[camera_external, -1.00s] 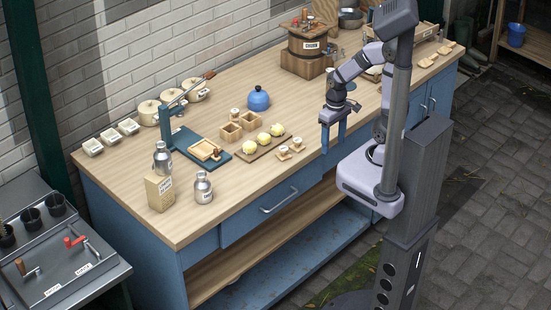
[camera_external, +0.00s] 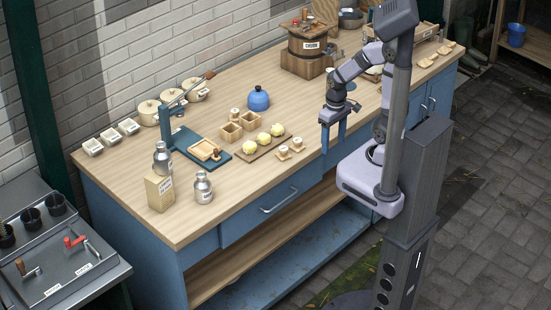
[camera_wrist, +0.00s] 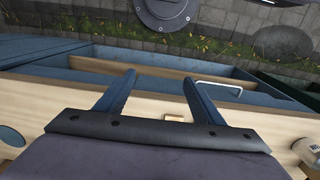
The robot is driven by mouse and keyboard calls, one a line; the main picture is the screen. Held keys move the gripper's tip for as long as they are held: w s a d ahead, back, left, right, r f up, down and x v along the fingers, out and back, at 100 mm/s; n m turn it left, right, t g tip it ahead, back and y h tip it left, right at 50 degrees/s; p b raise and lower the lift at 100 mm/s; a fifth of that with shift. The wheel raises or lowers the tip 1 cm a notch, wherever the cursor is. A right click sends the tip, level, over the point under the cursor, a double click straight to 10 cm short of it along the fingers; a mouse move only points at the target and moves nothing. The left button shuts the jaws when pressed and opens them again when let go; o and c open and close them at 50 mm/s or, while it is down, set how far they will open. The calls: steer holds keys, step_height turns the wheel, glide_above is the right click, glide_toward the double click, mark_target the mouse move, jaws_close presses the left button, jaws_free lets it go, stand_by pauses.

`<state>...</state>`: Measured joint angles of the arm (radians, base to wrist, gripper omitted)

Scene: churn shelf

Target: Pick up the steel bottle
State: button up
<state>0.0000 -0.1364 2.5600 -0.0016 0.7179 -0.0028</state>
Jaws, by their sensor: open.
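A steel bottle (camera_external: 203,189) with a pale label stands upright near the front left corner of the workbench. A second, similar steel bottle (camera_external: 162,160) shows just behind a labelled cardboard-coloured box (camera_external: 160,193), which hides its lower part. Which of the two the task means I cannot tell. My gripper (camera_external: 333,148) points down near the front edge of the bench, well to the right of both bottles. In the wrist view its two blue fingers are apart with nothing between them (camera_wrist: 160,82).
The bench front has bare room.

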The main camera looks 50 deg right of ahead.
mark_target(170, 161)
steer(key=shift+o, duration=0.4)
